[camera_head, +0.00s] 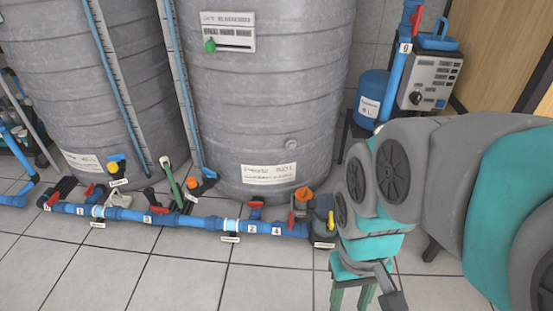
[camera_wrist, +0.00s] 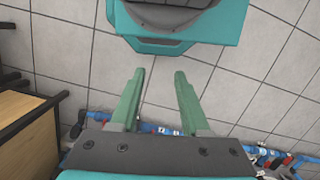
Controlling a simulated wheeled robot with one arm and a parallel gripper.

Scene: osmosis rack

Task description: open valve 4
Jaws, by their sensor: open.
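The label 4 (camera_head: 276,229) sits on the blue pipe along the floor, at the foot of the right tank. A red valve handle (camera_head: 291,220) stands upright just right of this label. Another red handle (camera_head: 257,204) lies across the pipe, above and between labels 2 and 4. My gripper (camera_head: 352,302) points down at the bottom of the head view, right of the pipe's end and apart from it. In the wrist view, my gripper (camera_wrist: 160,72) is open and empty over floor tiles. Several small red handles show at the lower right there; their labels are unreadable.
Two big grey tanks (camera_head: 270,110) stand behind the pipe (camera_head: 190,222). An orange-knobbed fitting (camera_head: 304,194) and a yellow-handled part (camera_head: 331,220) are close to the right handle. A pump unit (camera_head: 428,82) stands at the back right. The tiled floor in front is clear.

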